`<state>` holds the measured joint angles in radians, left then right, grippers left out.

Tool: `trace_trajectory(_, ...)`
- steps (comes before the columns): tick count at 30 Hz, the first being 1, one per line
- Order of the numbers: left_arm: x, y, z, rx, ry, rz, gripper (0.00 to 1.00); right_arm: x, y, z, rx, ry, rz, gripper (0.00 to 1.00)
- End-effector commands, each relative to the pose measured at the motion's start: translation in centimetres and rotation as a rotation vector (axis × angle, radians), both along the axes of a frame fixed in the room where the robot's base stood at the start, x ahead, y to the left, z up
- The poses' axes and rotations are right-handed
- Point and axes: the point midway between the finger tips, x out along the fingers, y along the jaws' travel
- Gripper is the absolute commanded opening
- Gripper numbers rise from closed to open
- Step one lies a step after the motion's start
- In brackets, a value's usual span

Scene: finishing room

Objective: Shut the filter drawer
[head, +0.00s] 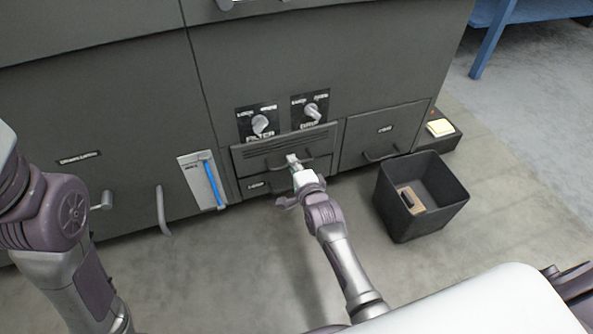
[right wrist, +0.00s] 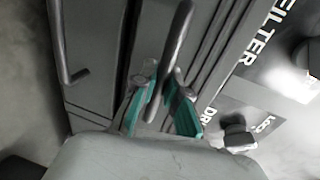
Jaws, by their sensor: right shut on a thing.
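The filter drawer (head: 262,161) is the slatted dark grey front below the FILTER knob (head: 260,124) on the big grey machine. Its front looks close to the machine face; I cannot tell how far it stands out. My right gripper (head: 293,161) is at the middle of this front, shut on the drawer's bar handle. In the right wrist view the teal fingertips (right wrist: 160,108) lie on either side of the dark handle (right wrist: 172,58). My left arm is at the left edge of the head view, its gripper out of sight.
A second knob (head: 311,110) sits right of the FILTER knob. A lower drawer (head: 256,186) is just beneath, and another handled panel (head: 385,131) is to the right. An open black bin (head: 391,215) with a brown item stands on the floor. A blue-marked gauge (head: 213,184) is left.

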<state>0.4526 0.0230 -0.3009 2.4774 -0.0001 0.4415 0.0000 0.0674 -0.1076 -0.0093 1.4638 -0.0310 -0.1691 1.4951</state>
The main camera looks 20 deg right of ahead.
Motion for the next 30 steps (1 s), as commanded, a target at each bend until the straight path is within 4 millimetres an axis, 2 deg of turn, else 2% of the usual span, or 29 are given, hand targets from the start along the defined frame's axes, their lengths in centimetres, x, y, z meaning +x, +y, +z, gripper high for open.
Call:
trace_trajectory(3,0.0,0.0,0.0,0.000,0.001,0.000,0.45,1.2,0.0,0.0,0.002,0.002,-0.001,0.00)
trace_trajectory(11,0.0,0.0,0.0,0.001,0.002,0.000,0.45,1.4,0.0,0.0,0.000,0.000,-0.001,0.00)
trace_trajectory(12,0.1,0.0,0.0,0.001,0.002,0.000,0.45,1.4,0.0,0.0,0.000,0.000,-0.001,0.13)
trace_trajectory(17,0.0,0.0,0.0,0.000,0.002,0.001,0.45,1.4,0.0,0.0,0.000,0.000,-0.001,0.38)
trace_trajectory(26,0.1,0.0,0.0,0.001,0.000,0.003,0.45,1.2,0.0,0.0,0.001,0.001,-0.001,0.38)
trace_trajectory(30,0.1,0.0,0.0,0.001,-0.001,0.002,0.45,0.0,0.0,0.2,0.002,0.001,-0.001,0.38)
